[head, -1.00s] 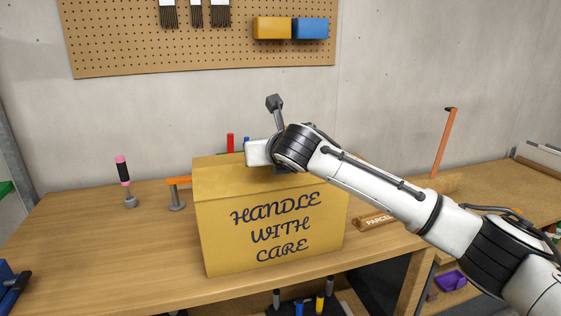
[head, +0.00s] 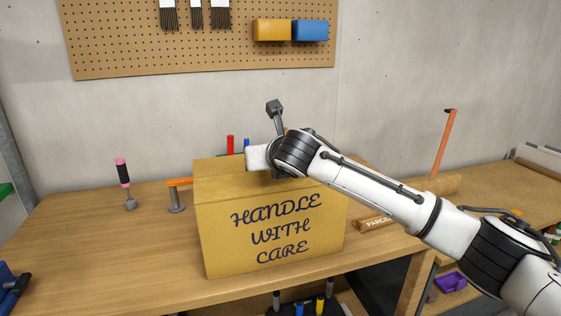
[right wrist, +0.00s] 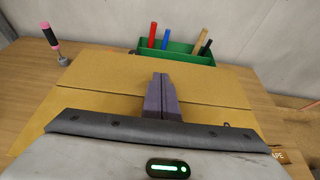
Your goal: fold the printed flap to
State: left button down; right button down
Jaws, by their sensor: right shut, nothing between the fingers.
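A tan cardboard box (head: 215,235) stands on the workbench, with "HANDLE WITH CARE" in dark script on the side facing me. I cannot tell whether the print is on a flap or on the wall. In the right wrist view the box top (right wrist: 100,92) shows flat panels with a seam running across. My right gripper (right wrist: 162,97) is shut and empty, its fingers over the middle of the top near that seam. In the head view the wrist hides most of the fingers; whether they touch the cardboard is unclear. My left gripper is not in view.
A green bin (right wrist: 180,58) with several coloured tools stands behind the box. A pink-handled tool (head: 123,180) and an orange-topped clamp (head: 177,195) stand to its left.

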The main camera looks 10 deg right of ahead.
notch_tip(320, 180, up, 16)
jog(key=shift+f, duration=0.25)
dwell(0.5)
